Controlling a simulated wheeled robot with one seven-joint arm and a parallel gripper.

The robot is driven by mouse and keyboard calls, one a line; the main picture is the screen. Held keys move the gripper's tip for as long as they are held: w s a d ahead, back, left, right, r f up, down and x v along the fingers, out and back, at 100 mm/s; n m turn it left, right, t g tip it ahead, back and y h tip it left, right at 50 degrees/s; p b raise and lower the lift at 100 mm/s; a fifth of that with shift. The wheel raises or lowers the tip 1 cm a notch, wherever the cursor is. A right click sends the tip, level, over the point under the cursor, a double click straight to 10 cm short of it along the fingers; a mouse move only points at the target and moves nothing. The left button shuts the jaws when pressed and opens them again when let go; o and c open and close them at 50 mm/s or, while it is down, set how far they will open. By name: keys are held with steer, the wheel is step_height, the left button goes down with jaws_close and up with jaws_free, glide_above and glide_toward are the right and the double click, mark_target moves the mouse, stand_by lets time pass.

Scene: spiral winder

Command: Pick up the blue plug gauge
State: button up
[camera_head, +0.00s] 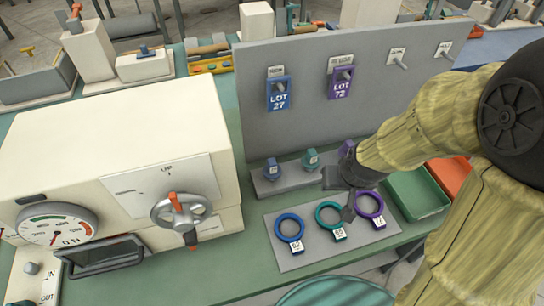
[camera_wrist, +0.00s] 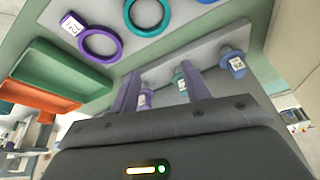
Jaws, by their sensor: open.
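The blue plug gauge (camera_head: 272,168) stands at the left end of a grey rack (camera_head: 270,189) in the head view, with a tagged collar. In the wrist view the blue plug gauge (camera_wrist: 234,63) is at the right, outside my fingers. My gripper (camera_head: 338,195) is open and empty, to the right of the blue gauge and near the rack's right part. In the wrist view my gripper's (camera_wrist: 161,70) two fingers show, with the teal plug gauge (camera_wrist: 182,82) between them and the purple plug gauge (camera_wrist: 144,99) beside the left finger.
Blue (camera_head: 289,228), teal (camera_head: 330,214) and purple (camera_head: 370,206) rings lie on a grey mat (camera_head: 297,262) in front of the rack. A grey panel (camera_head: 310,115) stands behind it. A cream machine with a handwheel (camera_head: 181,211) is left. A green tray (camera_head: 415,192) is right.

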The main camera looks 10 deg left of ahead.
steer(key=a+r+n+y+p, duration=0.1)
steer(key=a+r+p, duration=0.2)
steer(key=a, duration=0.4)
steer(key=a+r+n+t+p, duration=0.1)
steer(key=a+r+n+p, duration=0.1)
steer(key=a+r+p, duration=0.2)
steer(key=a+p, duration=0.2)
steer(key=a, duration=0.1)
steer(key=shift+a+r+n+y, duration=0.15)
steer(key=shift+a+n+y, duration=0.15)
steer(key=shift+y, duration=0.1)
steer(key=p, duration=0.3)
glide_toward(271, 165)
steer(key=shift+x, duration=3.15)
